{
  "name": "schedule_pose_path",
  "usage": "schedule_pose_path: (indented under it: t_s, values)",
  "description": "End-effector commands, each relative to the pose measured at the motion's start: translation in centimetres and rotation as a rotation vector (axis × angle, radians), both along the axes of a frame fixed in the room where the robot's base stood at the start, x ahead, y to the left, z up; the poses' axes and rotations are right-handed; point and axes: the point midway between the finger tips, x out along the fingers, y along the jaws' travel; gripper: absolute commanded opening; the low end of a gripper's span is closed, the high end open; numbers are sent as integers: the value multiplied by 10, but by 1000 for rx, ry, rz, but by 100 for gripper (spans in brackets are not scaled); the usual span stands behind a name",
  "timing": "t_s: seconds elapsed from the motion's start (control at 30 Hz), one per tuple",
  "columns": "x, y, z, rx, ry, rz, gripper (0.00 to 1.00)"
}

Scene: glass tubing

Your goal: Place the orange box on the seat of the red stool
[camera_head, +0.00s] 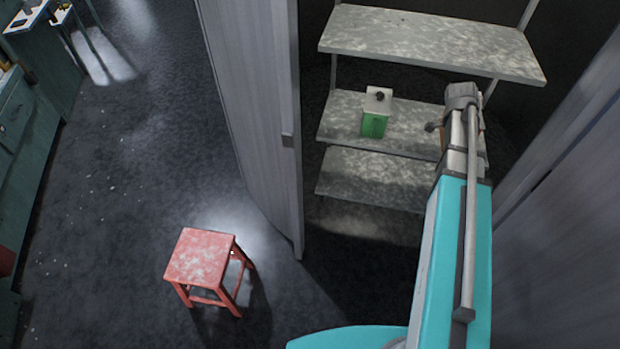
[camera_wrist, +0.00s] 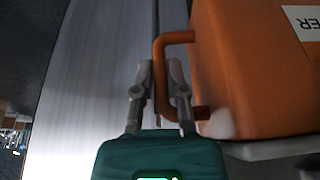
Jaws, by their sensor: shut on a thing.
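The orange box (camera_wrist: 245,70) fills the right of the wrist view, with a pale label on its side and an orange handle (camera_wrist: 158,62). My gripper (camera_wrist: 162,75) has its fingers around that handle and is shut on it. The box is at or just above a shelf edge; I cannot tell if it touches. In the head view my arm hides nearly all of the box, and only a sliver of orange-brown shows. The red stool (camera_head: 202,258) stands upright on the floor at lower left, its worn seat bare.
A grey shelf unit (camera_head: 430,45) stands at the back right. A green and white container (camera_head: 374,122) sits on its middle shelf. A tall grey door (camera_head: 255,90) stands between shelves and stool. A teal cabinet (camera_head: 18,125) is far left. The floor around the stool is clear.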

Motion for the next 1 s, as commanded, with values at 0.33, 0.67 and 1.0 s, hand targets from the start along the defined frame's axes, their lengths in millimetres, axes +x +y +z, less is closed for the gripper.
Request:
schedule_pose_path:
  t_s: [0.33,0.67,1.0]
  values:
    - [0,0,-30,-1,-2,0,0]
    - [0,0,-61,-1,-2,0,0]
    - [0,0,-70,-1,-2,0,0]
